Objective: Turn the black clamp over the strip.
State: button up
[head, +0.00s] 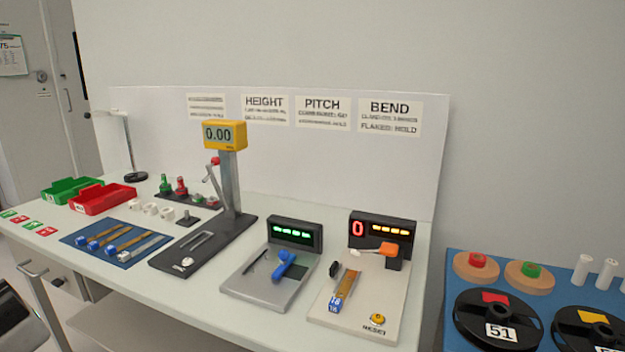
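The bend station is a pale plate (362,314) below the BEND sign, at the right end of the bench. A brown strip (348,284) with a blue tagged end (335,302) lies on it, pointing toward the front. A small black piece, which looks like the black clamp (335,269), sits at the strip's left side near its far end. It appears beside the strip, not across it; its exact pose is too small to tell. An orange-tipped lever (377,249) is behind the strip.
A black display (382,226) with a red 0 stands behind the lever, and a yellow RESET button (377,319) is at the plate's front. The grey pitch station (262,292) with a blue handle (285,263) is to the left. A blue table (462,264) with black spools is to the right.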

aim_at(335, 268)
jog(key=i+j+u, duration=0.25)
jog(key=j, duration=0.3)
jog(key=i+j+u, duration=0.2)
jog(key=i+j, duration=0.2)
jog(key=j, duration=0.1)
